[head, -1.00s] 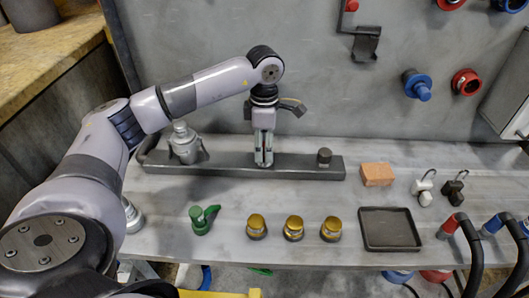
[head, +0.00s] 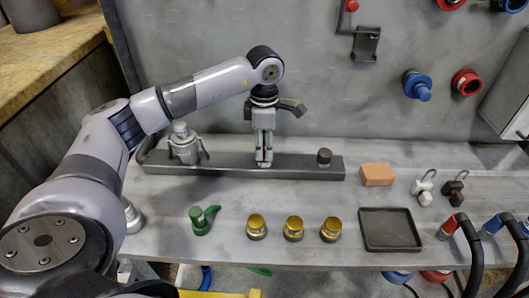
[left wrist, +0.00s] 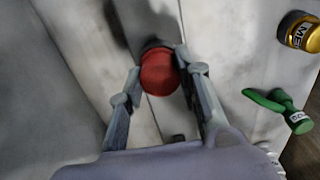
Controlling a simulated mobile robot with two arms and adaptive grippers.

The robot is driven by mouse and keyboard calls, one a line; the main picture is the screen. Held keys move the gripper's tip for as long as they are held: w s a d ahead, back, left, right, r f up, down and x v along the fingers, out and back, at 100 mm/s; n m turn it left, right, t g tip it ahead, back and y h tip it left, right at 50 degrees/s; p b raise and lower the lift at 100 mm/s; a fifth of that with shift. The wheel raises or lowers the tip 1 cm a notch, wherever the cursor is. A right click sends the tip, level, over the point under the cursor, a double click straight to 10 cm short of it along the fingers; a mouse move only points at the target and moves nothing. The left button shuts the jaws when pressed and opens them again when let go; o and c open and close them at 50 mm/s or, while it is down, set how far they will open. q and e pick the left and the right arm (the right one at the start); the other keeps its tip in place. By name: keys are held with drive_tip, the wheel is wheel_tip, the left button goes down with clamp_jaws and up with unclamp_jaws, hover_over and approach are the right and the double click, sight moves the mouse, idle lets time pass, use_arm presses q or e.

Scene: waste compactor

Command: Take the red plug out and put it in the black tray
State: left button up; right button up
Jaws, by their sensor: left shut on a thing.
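The red plug (left wrist: 160,73) shows in the left wrist view as a round red cap between my two fingers. It sits at a dark round fitting on the grey rail (head: 225,171). In the head view the fingers hide most or all of it. My left gripper (head: 264,162) points down at the middle of the rail; it also shows in the left wrist view (left wrist: 158,62), shut on the red plug. The black tray (head: 390,229) lies empty at the right of the bench. My right gripper is not in view.
A green valve (head: 203,219) and three gold caps (head: 293,228) line the bench front. An orange block (head: 377,174) lies behind the tray.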

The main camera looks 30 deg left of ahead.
sight(264, 146)
use_arm(q)
drive_tip(key=n, duration=0.3)
drive_tip(key=shift+p, duration=0.35)
clamp_jaws()
drive_tip(key=shift+n, duration=1)
drive_tip(key=shift+n+p, duration=0.35)
drive_tip(key=shift+n, duration=0.85)
drive_tip(key=shift+r+p, duration=0.3)
drive_tip(key=shift+r, duration=0.3)
drive_tip(key=shift+r+p, duration=1.6)
drive_tip(key=shift+r, duration=0.75)
